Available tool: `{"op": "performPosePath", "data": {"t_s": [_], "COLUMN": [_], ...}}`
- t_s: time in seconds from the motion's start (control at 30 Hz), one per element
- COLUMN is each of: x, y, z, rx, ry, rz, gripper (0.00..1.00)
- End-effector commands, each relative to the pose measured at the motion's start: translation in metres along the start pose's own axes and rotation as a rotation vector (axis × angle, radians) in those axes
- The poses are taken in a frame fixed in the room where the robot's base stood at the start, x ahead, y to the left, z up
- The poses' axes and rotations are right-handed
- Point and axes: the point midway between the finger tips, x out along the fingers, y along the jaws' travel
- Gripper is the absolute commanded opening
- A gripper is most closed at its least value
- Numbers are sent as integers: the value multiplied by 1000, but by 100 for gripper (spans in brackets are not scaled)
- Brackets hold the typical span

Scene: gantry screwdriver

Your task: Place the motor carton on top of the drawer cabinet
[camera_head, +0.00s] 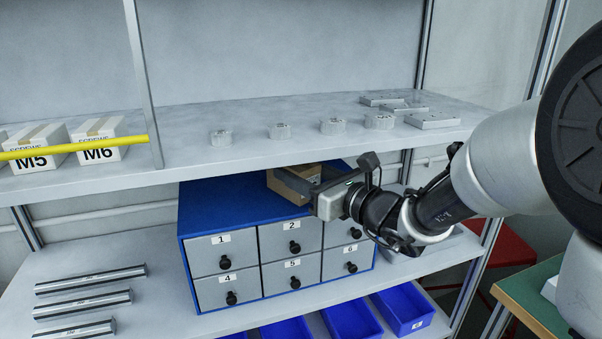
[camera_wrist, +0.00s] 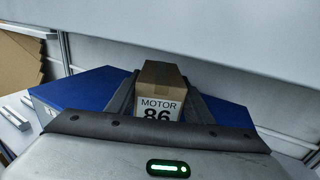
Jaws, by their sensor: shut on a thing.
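The motor carton (camera_head: 296,182) is a brown cardboard box. In the wrist view the carton (camera_wrist: 160,83) has a white label reading "MOTOR 86". My gripper (camera_head: 306,184) is shut on it, with one finger on each side in the wrist view (camera_wrist: 160,95). The blue drawer cabinet (camera_head: 218,207) stands on the middle shelf with grey numbered drawers. The carton is over the cabinet's blue top, which also shows in the wrist view (camera_wrist: 90,88). I cannot tell whether the carton's underside touches the top.
The upper shelf (camera_head: 180,165) hangs close above the cabinet and carton. It carries white M5 and M6 boxes (camera_head: 98,140), round metal parts (camera_head: 280,131) and flat plates (camera_head: 432,120). Metal rods (camera_head: 85,303) lie left of the cabinet. Blue bins (camera_head: 403,310) sit below.

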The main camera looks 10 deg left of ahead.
Motion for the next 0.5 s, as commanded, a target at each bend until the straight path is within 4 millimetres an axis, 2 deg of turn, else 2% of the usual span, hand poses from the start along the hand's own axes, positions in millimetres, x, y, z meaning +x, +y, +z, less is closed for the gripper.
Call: {"op": "performPosePath", "data": {"t_s": [0.1,0.13,0.2,0.23,0.5], "x": [0,0,0,0,0], "y": [0,0,0,0,-1], "z": [0,-2,-2,-2,-1], "rx": [-2,0,0,0,0], "ry": [-7,0,0,0,0], "rz": [0,-1,-1,-1,-1], "gripper": [0,50,62,65,65]}}
